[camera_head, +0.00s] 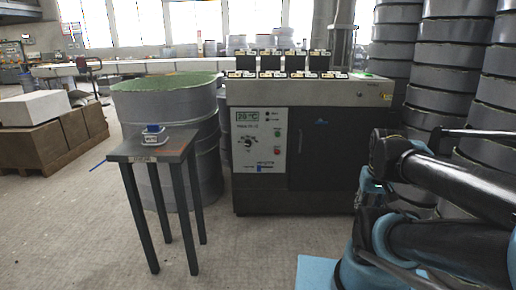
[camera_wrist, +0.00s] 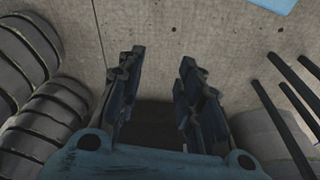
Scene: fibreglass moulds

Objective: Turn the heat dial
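The heat dial (camera_head: 248,142) is a small dark knob on a scale, on the pale control panel (camera_head: 259,160) at the front left of a grey oven (camera_head: 306,190). A green display above it reads about 20 °C. My gripper (camera_wrist: 162,65) shows in the wrist view with its two fingers apart and nothing between them. It points at bare floor, and the dial is not in that view. In the head view my arm is folded at the right, well apart from the oven, and the gripper itself cannot be made out.
A small table (camera_head: 177,148) with a blue and white object (camera_head: 153,135) stands left of the oven, before a large grey drum (camera_head: 203,165). Stacked grey rings (camera_head: 435,110) rise at the right. Several dark blocks stand on the oven. Floor before the oven is clear.

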